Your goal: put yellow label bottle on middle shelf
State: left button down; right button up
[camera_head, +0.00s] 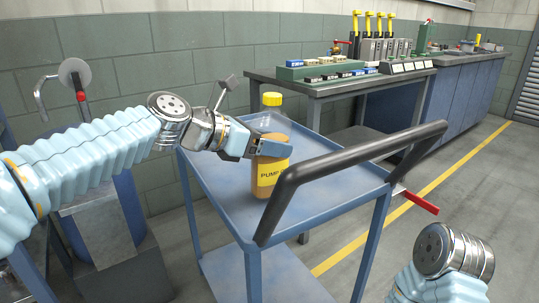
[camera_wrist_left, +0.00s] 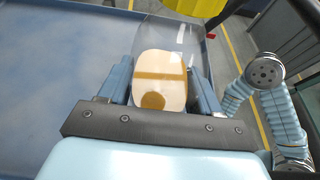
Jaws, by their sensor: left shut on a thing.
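The yellow label bottle (camera_head: 270,150) is a clear bottle with amber contents, a yellow cap and a yellow label reading "PUMP". It stands upright at the top tray of the blue cart (camera_head: 215,190); I cannot tell whether its base touches the tray. My left gripper (camera_head: 256,147) is shut on the bottle from the left, around its upper body. In the left wrist view the bottle (camera_wrist_left: 160,75) sits between the two blue fingers. The cart's lower shelf (camera_head: 270,275) shows below the tray. My right arm is at the lower right; its gripper is out of frame.
The cart's black handle (camera_head: 350,165) runs close in front of the bottle. A grey workbench (camera_head: 330,85) with pump parts and trays stands behind. Blue cabinets (camera_head: 460,95) continue to the right. The rest of the cart's top tray is clear.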

pick_arm(q)
jog(key=shift+f, duration=0.4)
jog(key=shift+c, duration=1)
grip_release()
jog(key=shift+f, duration=0.1)
